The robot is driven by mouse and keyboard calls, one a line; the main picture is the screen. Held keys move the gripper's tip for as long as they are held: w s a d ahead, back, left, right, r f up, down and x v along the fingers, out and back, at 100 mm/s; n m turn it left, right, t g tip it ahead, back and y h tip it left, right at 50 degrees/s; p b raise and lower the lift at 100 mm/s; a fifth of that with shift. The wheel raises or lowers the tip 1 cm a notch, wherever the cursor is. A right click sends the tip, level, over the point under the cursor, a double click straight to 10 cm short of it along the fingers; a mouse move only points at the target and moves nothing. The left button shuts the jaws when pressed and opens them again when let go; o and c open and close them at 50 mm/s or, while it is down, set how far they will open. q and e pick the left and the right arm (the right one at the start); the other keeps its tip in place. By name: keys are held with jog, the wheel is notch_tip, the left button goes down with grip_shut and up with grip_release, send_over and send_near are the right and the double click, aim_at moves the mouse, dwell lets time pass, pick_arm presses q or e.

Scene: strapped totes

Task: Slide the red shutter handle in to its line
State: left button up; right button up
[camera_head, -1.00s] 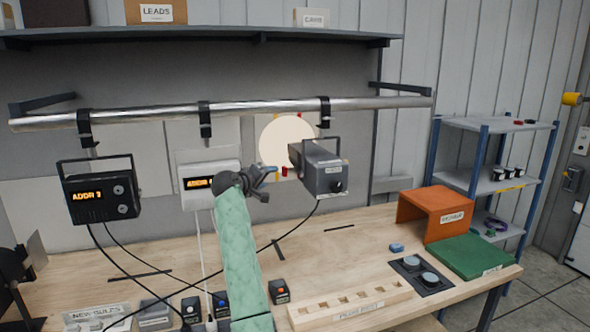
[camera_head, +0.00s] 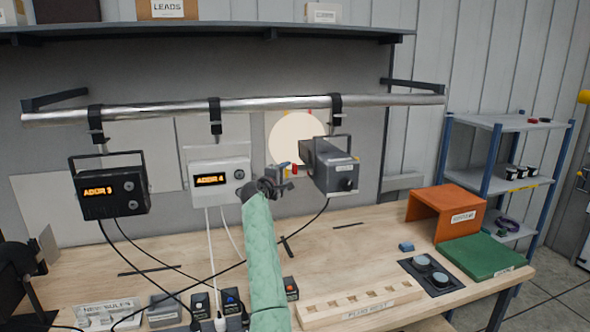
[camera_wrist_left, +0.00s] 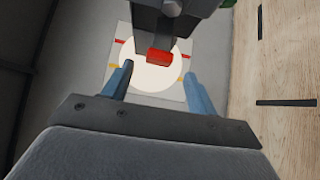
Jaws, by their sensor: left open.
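The red shutter handle (camera_head: 294,170) is a small red tab at the left front end of the dark grey lamp (camera_head: 333,172) that hangs from the rail. It also shows in the left wrist view (camera_wrist_left: 159,56), just beyond the fingertips and roughly centred between them. My left gripper (camera_head: 284,182) is close to the handle's left, its blue fingers open. They also show apart in the left wrist view (camera_wrist_left: 158,69). A pale round light patch (camera_head: 298,137) lies on the wall panel behind, with red and yellow marks at its edge. My right gripper is not in view.
A metal rail (camera_head: 150,110) carries two other hanging units, a black one (camera_head: 110,190) and a white one (camera_head: 222,178). Cables hang onto the wooden bench (camera_head: 350,250). An orange stand (camera_head: 447,210) and green mat (camera_head: 481,256) are at the right.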

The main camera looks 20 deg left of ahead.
aim_at(293, 169)
pick_arm(q)
jog(key=w+p, duration=0.1)
jog(key=w, duration=0.1)
jog(key=w+d+p, duration=0.1)
jog(key=w+p, duration=0.1)
jog(key=w, duration=0.1)
jog(key=shift+w+r, duration=0.15)
jog(key=shift+w, duration=0.1)
jog(key=shift+w+d, duration=0.15)
jog(key=shift+w, duration=0.45)
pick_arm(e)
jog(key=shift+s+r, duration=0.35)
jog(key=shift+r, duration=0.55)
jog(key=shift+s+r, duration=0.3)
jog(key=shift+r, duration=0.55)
pick_arm(q)
jog(key=shift+c, duration=0.5)
